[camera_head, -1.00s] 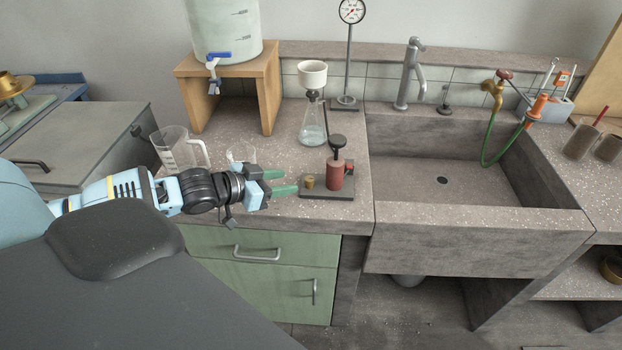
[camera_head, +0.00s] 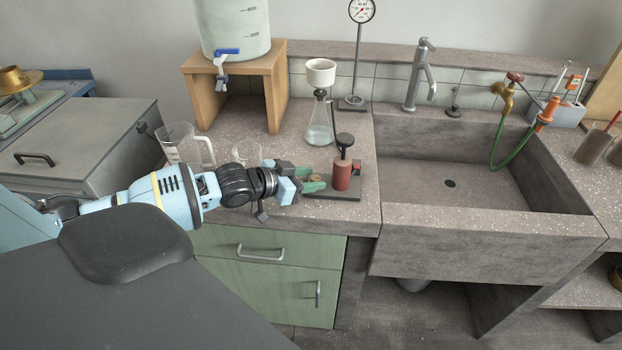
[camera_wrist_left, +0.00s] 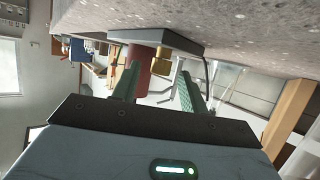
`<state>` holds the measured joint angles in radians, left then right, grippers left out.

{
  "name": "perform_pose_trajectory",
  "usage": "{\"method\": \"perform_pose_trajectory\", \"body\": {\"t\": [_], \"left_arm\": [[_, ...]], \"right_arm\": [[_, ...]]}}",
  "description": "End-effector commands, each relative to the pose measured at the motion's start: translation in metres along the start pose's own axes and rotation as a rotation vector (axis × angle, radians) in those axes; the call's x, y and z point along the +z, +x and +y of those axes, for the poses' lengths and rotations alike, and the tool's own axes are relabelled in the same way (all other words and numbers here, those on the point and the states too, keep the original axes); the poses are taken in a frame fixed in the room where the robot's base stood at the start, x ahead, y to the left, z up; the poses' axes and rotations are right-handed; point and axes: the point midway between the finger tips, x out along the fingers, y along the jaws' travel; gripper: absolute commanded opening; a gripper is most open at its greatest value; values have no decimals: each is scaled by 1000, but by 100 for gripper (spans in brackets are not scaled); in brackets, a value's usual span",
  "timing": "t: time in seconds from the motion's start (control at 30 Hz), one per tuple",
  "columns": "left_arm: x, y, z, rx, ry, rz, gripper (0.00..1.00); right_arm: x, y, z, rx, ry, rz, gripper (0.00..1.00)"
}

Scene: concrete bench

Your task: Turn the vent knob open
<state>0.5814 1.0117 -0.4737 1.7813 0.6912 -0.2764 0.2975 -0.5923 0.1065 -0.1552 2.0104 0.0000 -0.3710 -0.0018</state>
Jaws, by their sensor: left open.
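The brass vent knob (camera_head: 316,178) sits low on the dark base plate (camera_head: 345,195) of the red hand pump (camera_head: 342,173), on its left side. My left gripper (camera_head: 315,180) is open, with its green fingers reaching the knob from the left. In the left wrist view the brass knob (camera_wrist_left: 160,66) shows ahead, between the lines of the two fingers (camera_wrist_left: 158,86). I cannot tell whether a finger touches it. The red pump body (camera_wrist_left: 137,62) stands behind the left finger there. My right gripper is not in view.
A glass flask with a white funnel (camera_head: 320,75) stands behind the pump. A beaker (camera_head: 248,153) and a jug (camera_head: 188,145) stand behind my arm. The sink (camera_head: 450,180) opens to the right. The bench front edge lies close below the gripper.

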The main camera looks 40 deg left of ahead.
Motion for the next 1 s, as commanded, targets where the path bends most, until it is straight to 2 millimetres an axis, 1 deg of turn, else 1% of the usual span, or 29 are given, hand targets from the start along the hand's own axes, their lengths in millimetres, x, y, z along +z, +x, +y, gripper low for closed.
{"method": "perform_pose_trajectory", "body": {"t": [0.13, 0.43, 0.47, 0.77, 0.8, 0.87, 1.0], "left_arm": [[0, 6, 0, 0, 0, 0, 43], [0, 7, 0, 0, 1, -1, 43], [0, 7, 0, 0, 1, -1, 41], [0, 7, 0, 0, 1, 0, 2], [0, 7, 0, 0, 1, 0, 0], [0, 7, 0, 0, 0, 0, 0], [-4, 7, 2, -16, -9, 5, 0]], "right_arm": [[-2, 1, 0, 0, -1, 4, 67], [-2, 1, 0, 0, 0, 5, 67], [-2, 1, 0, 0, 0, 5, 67], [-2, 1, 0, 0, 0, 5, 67], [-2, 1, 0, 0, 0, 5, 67], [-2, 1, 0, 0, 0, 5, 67], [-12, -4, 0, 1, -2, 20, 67]]}}
